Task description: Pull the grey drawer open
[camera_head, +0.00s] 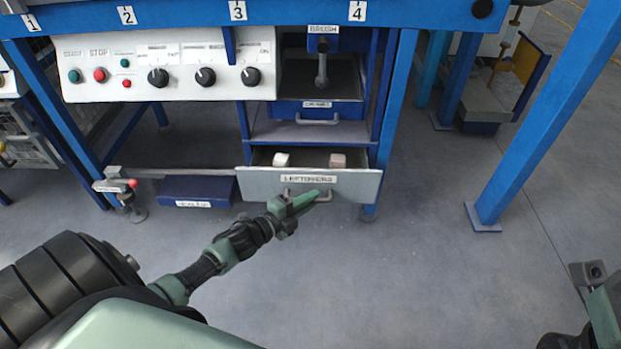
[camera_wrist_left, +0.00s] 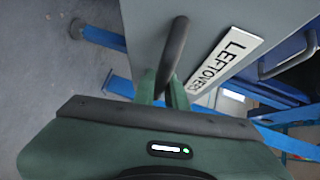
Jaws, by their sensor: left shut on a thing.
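The grey drawer (camera_head: 355,185) labelled "LEFTOVERS" is at the bottom of the blue rack and stands partly pulled out. In the left wrist view the dark bar handle (camera_wrist_left: 174,45) runs between the fingers, beside the label (camera_wrist_left: 227,57). My right arm shows only partly at the lower right edge of the head view; whether its gripper is open cannot be made out.
A blue drawer with a handle (camera_head: 318,121) sits above the grey one. A blue box (camera_head: 196,190) lies on the floor to the left. A blue table leg (camera_head: 545,115) stands at the right. The floor in front is clear.

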